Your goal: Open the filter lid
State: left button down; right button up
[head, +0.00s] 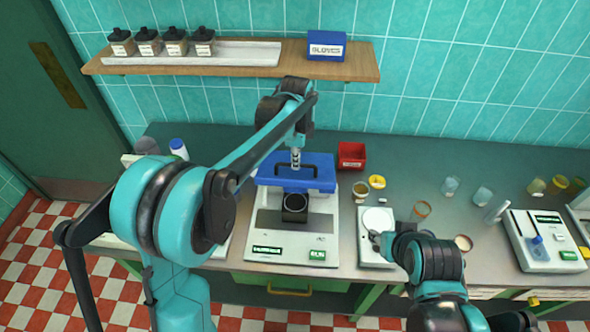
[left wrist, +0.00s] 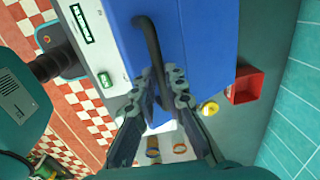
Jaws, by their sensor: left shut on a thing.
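A white machine (head: 320,225) with green labels stands on the counter, with a blue lid (head: 322,184) on its upper back part. A dark handle (left wrist: 152,42) arches over the lid, which fills the middle of the left wrist view (left wrist: 205,40). My left gripper (head: 296,160) reaches down to the handle from above. In the left wrist view, its fingers (left wrist: 165,85) close around the handle. Whether the lid is raised is hard to tell. My right gripper (head: 375,238) is low over a white scale, apart from the machine; its fingers are too small to read.
The white scale (head: 370,255) and small jars (head: 422,209) stand farther right. A shelf (head: 365,73) with a blue glove box (head: 327,47) hangs above.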

pick_arm(q)
jog(key=shift+w+r+p, duration=0.2)
jog(key=shift+w+r, duration=0.15)
jog(key=shift+w, duration=0.3)
jog(key=shift+w+r+p, duration=0.25)
jog(key=shift+w+r, duration=0.15)
jog(key=shift+w, duration=0.3)
jog(key=shift+w+r+p, duration=0.2)
jog(key=shift+w+r, duration=0.15)
jog(key=shift+w, duration=0.3)
pick_arm(e)
jog(key=shift+s+r, duration=0.25)
jog(key=shift+r, duration=0.65)
pick_arm(q)
jog(key=c, duration=1.6)
grip_release()
jog(key=shift+w+f, duration=0.45)
jog(key=shift+w, duration=0.3)
jog(key=r, duration=0.4)
jog(key=s+r, duration=0.1)
jog(key=r, duration=0.3)
jog(key=s+r, duration=0.1)
jog(key=r, duration=0.3)
jog(key=shift+r, duration=0.35)
pick_arm(e)
jog(key=shift+w+f, duration=0.1)
jog(key=shift+w, duration=0.35)
